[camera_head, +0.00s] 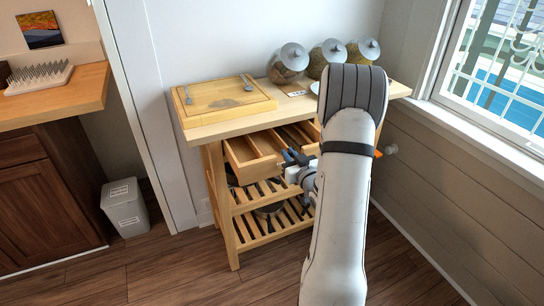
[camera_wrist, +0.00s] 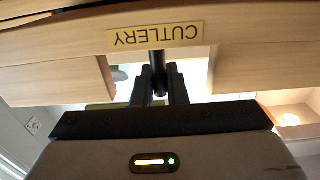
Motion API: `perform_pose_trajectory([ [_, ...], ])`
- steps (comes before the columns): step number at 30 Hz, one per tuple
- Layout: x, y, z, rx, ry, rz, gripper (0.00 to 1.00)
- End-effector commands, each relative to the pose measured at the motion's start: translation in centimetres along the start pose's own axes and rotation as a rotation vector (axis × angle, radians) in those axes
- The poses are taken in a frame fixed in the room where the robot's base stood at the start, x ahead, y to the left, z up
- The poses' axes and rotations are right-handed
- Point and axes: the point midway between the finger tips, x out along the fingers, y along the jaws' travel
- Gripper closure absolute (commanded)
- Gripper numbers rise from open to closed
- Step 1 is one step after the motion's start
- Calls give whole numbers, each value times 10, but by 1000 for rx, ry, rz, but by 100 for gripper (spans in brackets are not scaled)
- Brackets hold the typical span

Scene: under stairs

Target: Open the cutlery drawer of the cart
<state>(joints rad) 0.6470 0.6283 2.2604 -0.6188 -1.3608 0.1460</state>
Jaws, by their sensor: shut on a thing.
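The cart (camera_head: 222,132) is a light wooden trolley against the wall. Under its top, a drawer (camera_head: 256,165) at the left stands pulled out, its inside showing from above. Beside it, a second open drawer (camera_head: 297,136) shows dividers or dark items inside, partly hidden by my arm. In the wrist view, a wooden drawer front with a yellow CUTLERY label (camera_wrist: 155,36), upside down, fills the top. My gripper (camera_wrist: 160,80) is shut on the dark handle (camera_wrist: 157,60) below that label. In the head view, my gripper (camera_head: 290,157) is at the drawer fronts.
A cutting board (camera_head: 228,98) with utensils and several lidded jars (camera_head: 289,62) stand on the cart top. Slatted shelves (camera_head: 255,227) hold a pan below. A white bin (camera_head: 126,207) and a brown cabinet (camera_head: 40,200) are at left. A window wall (camera_head: 440,190) closes the right side.

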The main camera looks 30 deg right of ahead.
Motion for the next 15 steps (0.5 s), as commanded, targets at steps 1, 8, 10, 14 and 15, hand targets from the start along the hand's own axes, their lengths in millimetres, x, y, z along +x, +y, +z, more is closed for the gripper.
perform_pose_trajectory([
  [1,-10,4,4,0,1,12,100],
  [8,-39,2,2,-1,2,10,100],
  [10,-45,1,1,0,3,8,100],
  [14,-52,1,0,-1,3,6,100],
  [15,-53,1,0,-1,3,6,100],
])
